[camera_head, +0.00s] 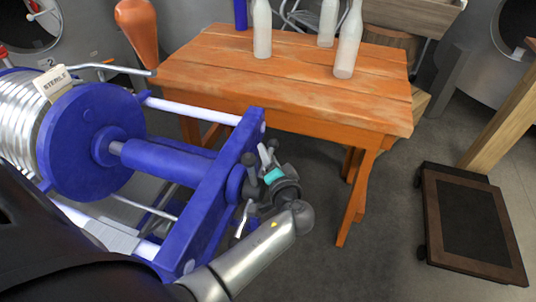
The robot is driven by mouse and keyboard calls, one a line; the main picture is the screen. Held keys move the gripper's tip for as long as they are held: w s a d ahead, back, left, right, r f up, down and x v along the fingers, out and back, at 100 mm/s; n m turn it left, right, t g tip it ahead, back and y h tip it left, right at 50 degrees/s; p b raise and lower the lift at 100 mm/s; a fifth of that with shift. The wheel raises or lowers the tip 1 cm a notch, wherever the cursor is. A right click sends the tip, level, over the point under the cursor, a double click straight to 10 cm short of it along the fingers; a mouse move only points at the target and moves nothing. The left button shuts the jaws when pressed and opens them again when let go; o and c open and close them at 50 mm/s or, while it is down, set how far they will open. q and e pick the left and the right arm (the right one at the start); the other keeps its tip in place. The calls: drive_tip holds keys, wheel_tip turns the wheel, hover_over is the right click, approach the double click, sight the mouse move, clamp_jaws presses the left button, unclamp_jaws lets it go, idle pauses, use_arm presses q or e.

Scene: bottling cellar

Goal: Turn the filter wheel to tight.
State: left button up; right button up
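The blue plate filter (95,150) lies at the left, with silver plates, a thick blue spindle and a blue end frame (212,200). The filter wheel (243,218) is at the outer, right side of this end frame. Only parts of it show, such as a pale curved bar; the rest is behind my gripper or seen edge-on. My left arm comes in from the lower left, and its dark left gripper (259,183), with a teal patch, is at the wheel. I cannot tell whether its fingers are closed on a handle. My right gripper is out of view.
An orange wooden table (290,85) stands behind the filter, with several pale bottles (349,45) on it. A dark low platform (473,222) with wheels is on the floor at the right. Grey floor (375,255) between them is clear. Steel tanks stand at the back.

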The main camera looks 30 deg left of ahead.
use_arm(q)
clamp_jaws()
idle(1.2)
